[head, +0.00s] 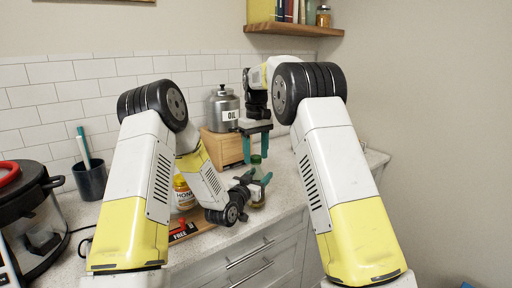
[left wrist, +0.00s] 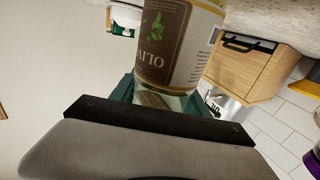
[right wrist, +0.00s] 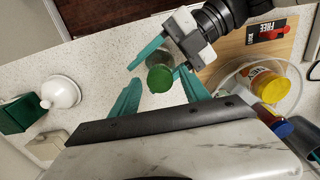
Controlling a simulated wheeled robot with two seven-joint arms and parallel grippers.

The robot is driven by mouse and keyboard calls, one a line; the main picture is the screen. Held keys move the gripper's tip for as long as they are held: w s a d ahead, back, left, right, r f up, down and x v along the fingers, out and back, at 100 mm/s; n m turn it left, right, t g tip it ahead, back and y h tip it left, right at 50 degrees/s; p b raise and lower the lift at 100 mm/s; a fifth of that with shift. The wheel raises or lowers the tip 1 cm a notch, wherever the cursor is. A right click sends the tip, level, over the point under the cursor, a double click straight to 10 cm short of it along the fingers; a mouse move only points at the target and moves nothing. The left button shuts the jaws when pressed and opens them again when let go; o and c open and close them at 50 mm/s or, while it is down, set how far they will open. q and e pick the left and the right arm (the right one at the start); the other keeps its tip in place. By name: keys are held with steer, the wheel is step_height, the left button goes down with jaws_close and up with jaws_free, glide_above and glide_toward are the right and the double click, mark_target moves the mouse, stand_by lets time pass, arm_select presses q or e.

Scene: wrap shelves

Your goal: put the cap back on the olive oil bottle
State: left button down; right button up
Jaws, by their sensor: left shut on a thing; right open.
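The olive oil bottle (head: 257,196) stands near the counter's front edge, its brown and cream label (left wrist: 165,50) filling the top of the left wrist view. My left gripper (head: 256,182) is shut on the bottle's side. The green cap (right wrist: 160,78) shows over the bottle's top in the right wrist view and also in the head view (head: 256,159). How tightly it sits on the neck cannot be told. My right gripper (head: 257,150) is open and points down just above the bottle. Its teal fingers (right wrist: 160,92) are apart, with the cap seen between and beyond them.
A honey jar (head: 183,193) with a yellow lid stands left of the bottle, by a wooden board (right wrist: 275,45). A black cooker (head: 30,205) and a pen cup (head: 90,180) are further left.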

jaws_close()
steer(key=shift+o, duration=0.8)
jaws_free()
step_height(320, 180, up, 12)
